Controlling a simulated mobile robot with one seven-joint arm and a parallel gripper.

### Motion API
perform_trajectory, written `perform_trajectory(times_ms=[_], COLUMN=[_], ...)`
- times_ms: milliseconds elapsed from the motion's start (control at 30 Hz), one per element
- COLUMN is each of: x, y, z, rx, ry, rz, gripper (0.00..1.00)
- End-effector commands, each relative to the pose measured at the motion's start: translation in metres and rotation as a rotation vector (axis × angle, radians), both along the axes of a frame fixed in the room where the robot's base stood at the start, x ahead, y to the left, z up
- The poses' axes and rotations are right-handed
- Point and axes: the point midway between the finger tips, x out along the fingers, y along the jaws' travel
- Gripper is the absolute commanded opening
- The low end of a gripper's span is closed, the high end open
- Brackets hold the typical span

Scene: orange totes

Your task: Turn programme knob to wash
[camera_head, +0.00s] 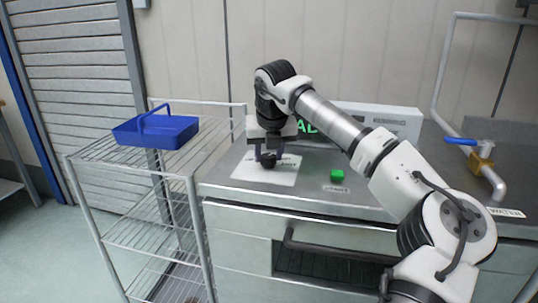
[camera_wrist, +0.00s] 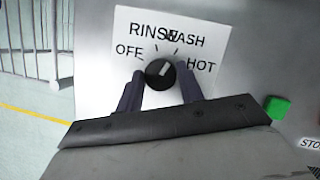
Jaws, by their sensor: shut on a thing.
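The black programme knob (camera_wrist: 157,77) sits on a white label plate (camera_wrist: 125,22) marked OFF, RINSE, WASH and HOT. In the wrist view its white pointer mark leans up and slightly right, roughly toward the WASH tick; the exact alignment is hard to tell. My gripper (camera_wrist: 161,82) has one dark finger on each side of the knob and is shut on it. In the head view my gripper (camera_head: 267,160) reaches down from above onto the knob, hiding most of it and part of the plate's lettering.
A green button (camera_head: 337,175) is right of the plate on the metal counter. A display box (camera_head: 385,120) stands behind my arm. A blue basket (camera_head: 155,133) sits on the wire rack at left. A pipe with a blue-handled valve (camera_head: 460,141) stands at right.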

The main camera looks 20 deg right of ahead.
Motion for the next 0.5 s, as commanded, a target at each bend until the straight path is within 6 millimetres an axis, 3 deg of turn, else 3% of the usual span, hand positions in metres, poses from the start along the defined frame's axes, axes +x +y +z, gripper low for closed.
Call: perform_trajectory(times_ms=[400,433,500], x=[-0.0002,-0.0002,-0.0002], y=[0.0000,0.0000,0.0000], z=[0.0001,0.0001,0.0001], rx=[0.000,0.000,0.000], ry=[0.001,0.001,0.001], rz=[-0.008,-0.008,-0.008], gripper=[0.14,0.40,0.49])
